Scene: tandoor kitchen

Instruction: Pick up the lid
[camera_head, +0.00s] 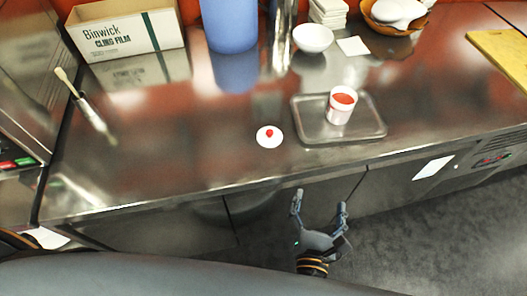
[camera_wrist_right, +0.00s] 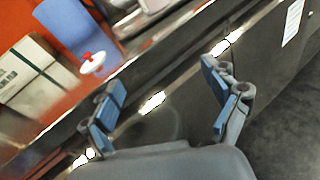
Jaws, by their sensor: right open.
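The lid (camera_head: 270,136) is a small white disc with a red knob, lying on the steel counter (camera_head: 200,160) left of a metal tray. It also shows in the right wrist view (camera_wrist_right: 92,62), beyond the left finger. A white tub (camera_head: 341,106) with red contents stands uncovered on the tray (camera_head: 374,129). My right gripper (camera_head: 319,201) is open and empty, in front of the counter's front edge and apart from the lid. Its two blue-padded fingers (camera_wrist_right: 166,102) are spread wide in the right wrist view. My left gripper is not in view.
A cling film box (camera_head: 125,32), a blue container (camera_head: 230,22) and a white bowl (camera_head: 312,38) stand at the back. A brush (camera_head: 88,104) lies at the left, and a yellow board (camera_head: 503,52) at the right. The counter around the lid is clear.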

